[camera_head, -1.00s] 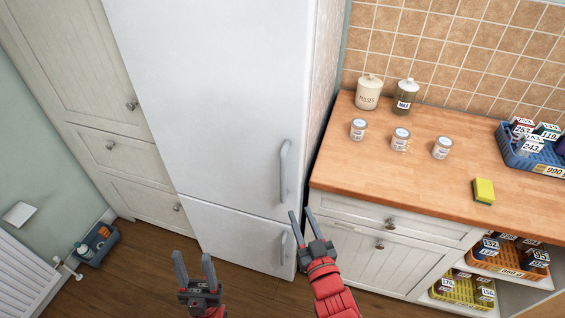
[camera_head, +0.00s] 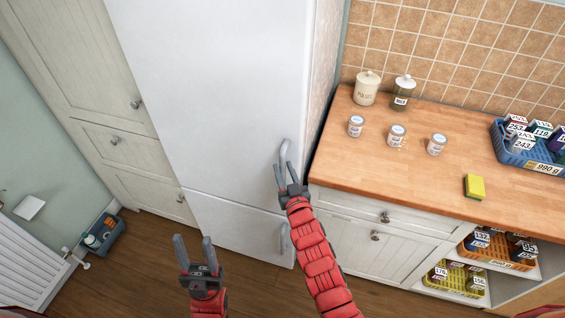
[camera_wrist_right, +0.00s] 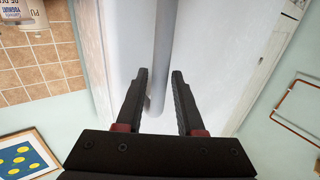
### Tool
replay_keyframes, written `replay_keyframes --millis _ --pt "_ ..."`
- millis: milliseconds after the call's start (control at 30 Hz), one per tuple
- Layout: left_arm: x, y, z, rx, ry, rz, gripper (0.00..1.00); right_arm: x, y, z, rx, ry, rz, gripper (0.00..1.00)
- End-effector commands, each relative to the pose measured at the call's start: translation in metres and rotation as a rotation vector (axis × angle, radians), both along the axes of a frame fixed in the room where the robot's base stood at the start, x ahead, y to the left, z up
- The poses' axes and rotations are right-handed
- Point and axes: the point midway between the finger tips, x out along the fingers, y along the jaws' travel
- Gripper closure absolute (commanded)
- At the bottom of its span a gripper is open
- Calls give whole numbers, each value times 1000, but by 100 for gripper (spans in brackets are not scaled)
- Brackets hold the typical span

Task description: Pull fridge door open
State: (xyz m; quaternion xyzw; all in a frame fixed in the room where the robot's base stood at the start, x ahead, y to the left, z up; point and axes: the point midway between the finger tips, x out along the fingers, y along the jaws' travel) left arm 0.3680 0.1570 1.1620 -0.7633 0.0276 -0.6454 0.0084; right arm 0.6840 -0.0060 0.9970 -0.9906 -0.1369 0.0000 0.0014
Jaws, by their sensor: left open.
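The white fridge (camera_head: 215,90) stands in the middle of the head view, its upper and lower doors both closed. The upper door's vertical handle (camera_head: 284,150) is partly hidden by my right gripper (camera_head: 283,173). In the right wrist view the handle (camera_wrist_right: 161,60) runs down to between the open fingers of my right gripper (camera_wrist_right: 158,80). The fingers stand either side of the handle's end, with gaps visible. The lower door's handle (camera_head: 283,238) is beside my right forearm. My left gripper (camera_head: 195,254) is open and empty, low in front of the fridge.
A wooden counter (camera_head: 430,180) with jars, a yellow sponge (camera_head: 474,187) and a blue crate (camera_head: 515,152) is right of the fridge. Cream cabinets (camera_head: 90,70) stand left. The wood floor before the fridge is clear.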

Motion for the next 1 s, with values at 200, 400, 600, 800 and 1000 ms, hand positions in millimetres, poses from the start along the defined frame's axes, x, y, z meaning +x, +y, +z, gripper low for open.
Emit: replay_keyframes --millis 200,400,600,800,1000 --pt "0 0 5 0 0 0 50 15 4 0 -2 3 -1 63" --pt "0 0 5 0 0 0 50 17 5 -1 -1 1 0 63" --pt "0 0 5 0 0 0 50 16 5 -1 -1 1 0 76" --pt "0 0 5 0 0 0 50 16 5 -1 -1 1 0 100" --pt "0 0 5 0 0 0 50 16 5 -1 -1 1 0 100"
